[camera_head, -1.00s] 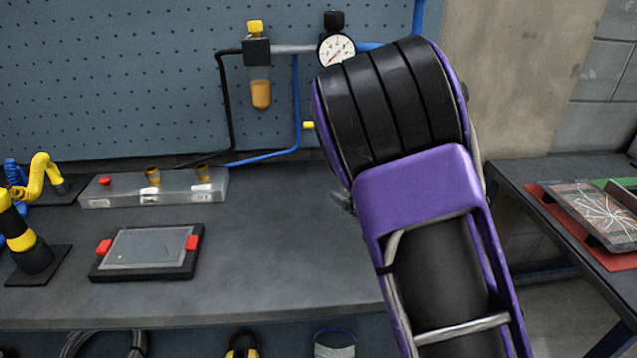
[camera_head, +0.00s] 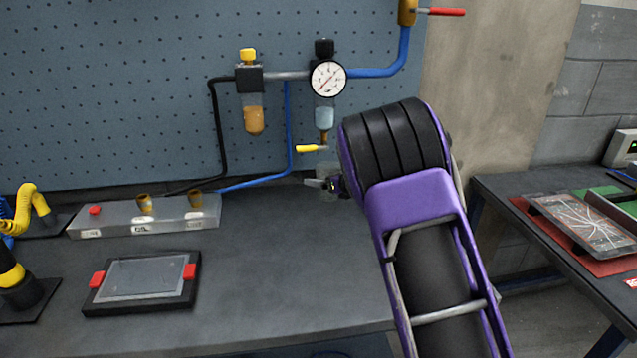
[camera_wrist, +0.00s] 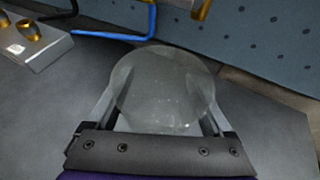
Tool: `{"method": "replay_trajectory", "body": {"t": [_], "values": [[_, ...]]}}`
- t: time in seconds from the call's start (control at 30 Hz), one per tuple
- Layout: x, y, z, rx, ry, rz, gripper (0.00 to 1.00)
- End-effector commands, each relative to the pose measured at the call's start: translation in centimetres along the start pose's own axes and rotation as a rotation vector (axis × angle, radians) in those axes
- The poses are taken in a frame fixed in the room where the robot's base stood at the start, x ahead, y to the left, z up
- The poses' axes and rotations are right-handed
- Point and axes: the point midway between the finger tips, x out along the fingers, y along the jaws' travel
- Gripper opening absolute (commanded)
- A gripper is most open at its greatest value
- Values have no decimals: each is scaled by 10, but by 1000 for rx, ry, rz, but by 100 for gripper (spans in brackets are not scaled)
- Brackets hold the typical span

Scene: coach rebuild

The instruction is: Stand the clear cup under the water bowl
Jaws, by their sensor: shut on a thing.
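The water bowl (camera_head: 325,117) is a clear bowl with pale blue liquid, hanging below the round gauge, with a brass drain at its bottom. The clear cup (camera_head: 328,168) shows faintly below that drain, partly behind my arm. My gripper (camera_head: 326,185) is shut on the cup, near the back of the bench. In the wrist view the cup (camera_wrist: 165,85) sits between my two fingers (camera_wrist: 163,112), and looks empty. The cup appears upright and roughly in line under the bowl. I cannot tell whether its base touches the bench.
A yellow lever (camera_head: 311,148) sticks out left of the drain, just above the cup. An amber bowl (camera_head: 254,118) hangs to the left. A grey block with brass cups (camera_head: 140,218) and a framed tray (camera_head: 142,280) lie on the bench (camera_head: 270,270). The front middle is clear.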

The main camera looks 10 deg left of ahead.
Motion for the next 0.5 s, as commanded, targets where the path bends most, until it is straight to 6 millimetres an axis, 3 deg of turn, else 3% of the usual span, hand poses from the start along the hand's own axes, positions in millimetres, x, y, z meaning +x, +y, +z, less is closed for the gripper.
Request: {"method": "replay_trajectory", "body": {"t": [0.2, 0.47, 0.5], "values": [[39, -18, 17, -2, 1, -1, 31], [75, -35, 32, -3, 1, 0, 31], [79, -34, 18, 2, 4, 0, 31]]}}
